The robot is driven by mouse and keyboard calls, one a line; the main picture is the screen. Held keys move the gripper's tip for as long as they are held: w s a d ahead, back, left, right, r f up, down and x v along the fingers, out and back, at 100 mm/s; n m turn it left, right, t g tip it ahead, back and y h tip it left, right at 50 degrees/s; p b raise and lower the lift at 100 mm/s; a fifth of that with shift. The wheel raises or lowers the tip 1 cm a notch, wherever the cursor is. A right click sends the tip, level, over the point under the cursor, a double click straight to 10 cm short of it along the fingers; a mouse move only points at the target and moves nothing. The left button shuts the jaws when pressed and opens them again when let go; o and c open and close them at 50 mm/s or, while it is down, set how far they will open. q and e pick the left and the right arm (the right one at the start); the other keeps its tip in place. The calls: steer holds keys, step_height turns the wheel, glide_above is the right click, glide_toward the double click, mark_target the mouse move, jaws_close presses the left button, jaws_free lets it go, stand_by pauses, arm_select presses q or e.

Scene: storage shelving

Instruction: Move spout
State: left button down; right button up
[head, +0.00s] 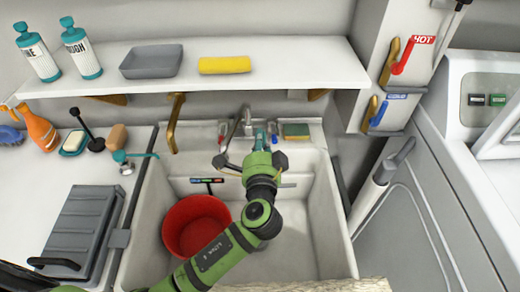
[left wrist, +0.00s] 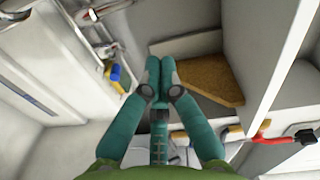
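The grey metal spout (head: 247,118) stands at the back rim of the white sink (head: 310,215) in the head view. Its lower part is partly hidden by my left gripper. My left gripper (head: 261,138) reaches over the sink to the back rim, just right of the spout. In the left wrist view, the teal fingers of my left gripper (left wrist: 160,68) come together at the tips, and nothing shows between them. I cannot tell whether they touch the spout. My right gripper is in neither view.
A red bucket (head: 195,228) stands in the sink's left side. A sponge (head: 296,130) lies on the back rim, right of the gripper. A shelf (head: 290,55) overhangs the rim. Hot (head: 404,55) and cold (head: 380,113) levers are on the right wall.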

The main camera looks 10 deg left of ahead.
arm_select(q)
steer(key=a, duration=0.1)
steer(key=w+a+p, duration=0.1)
steer(key=a, duration=0.1)
steer(key=a+f, duration=0.1)
steer(key=shift+w+a, duration=0.2)
steer(key=shift+w, duration=0.05)
steer(key=a+m+h, duration=0.3)
steer(key=a+h, duration=0.2)
steer(key=a, duration=0.1)
steer(key=shift+s+a+m+t+h+p, duration=0.15)
steer(key=shift+a+m+t+h+p, duration=0.15)
steer(key=shift+p, duration=0.1)
